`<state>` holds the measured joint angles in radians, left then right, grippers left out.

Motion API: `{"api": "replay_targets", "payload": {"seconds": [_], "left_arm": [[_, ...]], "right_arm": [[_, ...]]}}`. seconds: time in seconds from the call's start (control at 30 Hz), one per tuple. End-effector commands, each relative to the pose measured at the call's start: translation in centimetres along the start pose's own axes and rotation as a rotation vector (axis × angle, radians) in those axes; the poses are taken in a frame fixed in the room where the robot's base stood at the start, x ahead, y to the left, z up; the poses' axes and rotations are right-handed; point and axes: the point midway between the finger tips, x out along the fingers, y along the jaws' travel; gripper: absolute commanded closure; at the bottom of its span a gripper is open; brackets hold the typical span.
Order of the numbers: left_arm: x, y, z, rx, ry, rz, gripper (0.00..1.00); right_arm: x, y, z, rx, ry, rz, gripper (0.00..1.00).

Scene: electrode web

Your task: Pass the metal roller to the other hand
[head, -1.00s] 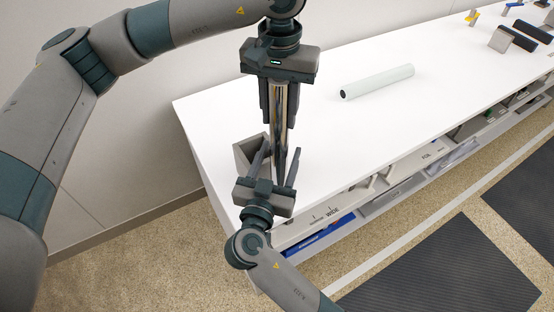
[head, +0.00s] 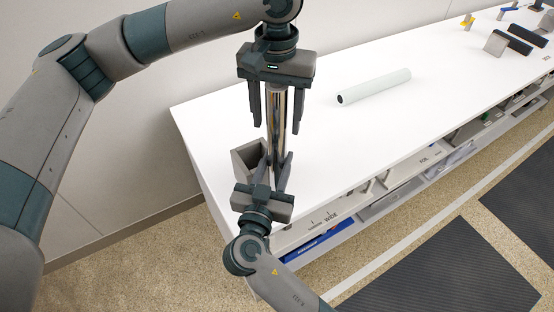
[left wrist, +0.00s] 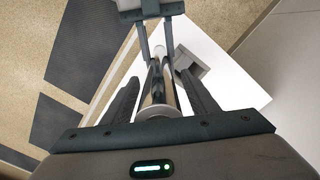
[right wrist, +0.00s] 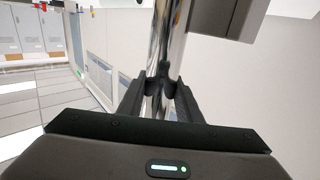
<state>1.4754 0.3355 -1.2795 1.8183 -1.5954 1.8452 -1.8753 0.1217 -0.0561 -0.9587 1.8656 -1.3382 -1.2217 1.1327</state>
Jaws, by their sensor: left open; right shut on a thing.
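The metal roller (head: 276,122) is a shiny, roughly upright rod between my two grippers in the head view. My right gripper (head: 275,165) is below and is shut on the roller's lower part. In the right wrist view the roller (right wrist: 168,45) stands between the closed fingers of that gripper (right wrist: 160,95). My left gripper (head: 275,128) is above, pointing down, with its fingers open on either side of the roller's upper part and apart from it. In the left wrist view the roller (left wrist: 157,85) runs between the spread fingers (left wrist: 160,98).
A white table (head: 330,135) has a pale cylinder (head: 373,86) on it. A grey block-like holder (head: 247,158) stands close behind the roller at the table's left end.

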Motion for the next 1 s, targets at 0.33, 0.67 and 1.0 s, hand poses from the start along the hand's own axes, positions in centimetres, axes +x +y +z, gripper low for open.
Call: {"api": "replay_targets", "payload": {"seconds": [0.33,0.67,1.0], "left_arm": [[-4.2,0.0,-0.1,-0.001,0.003,0.001,0.46],[-9.7,0.0,-0.1,0.0,0.002,0.0,0.46],[-11.7,0.0,0.0,0.001,0.0,0.0,0.46]], "right_arm": [[0.0,0.0,-0.1,0.001,0.002,0.0,1.0],[0.0,0.0,-0.1,0.001,0.002,0.0,1.0],[0.0,0.0,-0.1,0.001,0.002,0.0,1.0]]}}
